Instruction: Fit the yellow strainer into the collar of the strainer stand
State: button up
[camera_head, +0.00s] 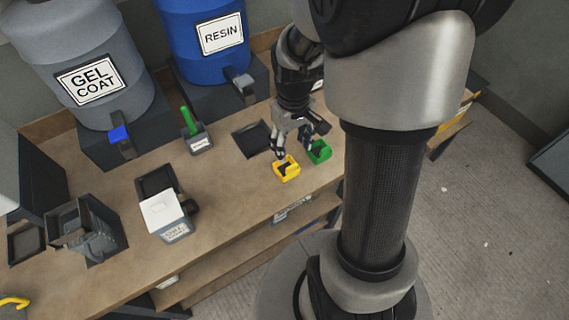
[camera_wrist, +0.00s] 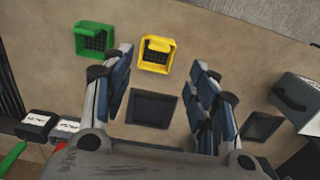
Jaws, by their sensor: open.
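The yellow strainer (camera_head: 286,169) is a small open square basket with a dark mesh floor, upright on the bench near its front edge. It also shows in the wrist view (camera_wrist: 155,54), just beyond and between my fingertips. My gripper (camera_head: 291,148) is open and empty above the bench, fingers pointing down behind the yellow strainer. In the wrist view my gripper (camera_wrist: 163,72) has both fingers spread wide. A dark grey open-topped frame (camera_head: 86,230) at the left of the bench looks like the strainer stand; its collar is not clear.
A green strainer (camera_head: 319,151) sits close beside the yellow one. A dark square pad (camera_head: 251,138) lies behind them. A white-topped container (camera_head: 165,216) stands on the bench's middle left. The gel coat drum (camera_head: 83,62) and resin drum (camera_head: 207,40) stand at the back.

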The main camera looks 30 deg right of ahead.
aim_at(291, 166)
notch_tip(291, 166, down, 6)
jog(key=shift+w+r+b, duration=0.1)
jog(key=shift+b, duration=0.65)
notch_tip(291, 166, down, 5)
jog(key=shift+f+b, duration=0.15)
jog(key=shift+b, duration=1)
jog(key=c, duration=1.1)
jog(key=shift+o, duration=0.2)
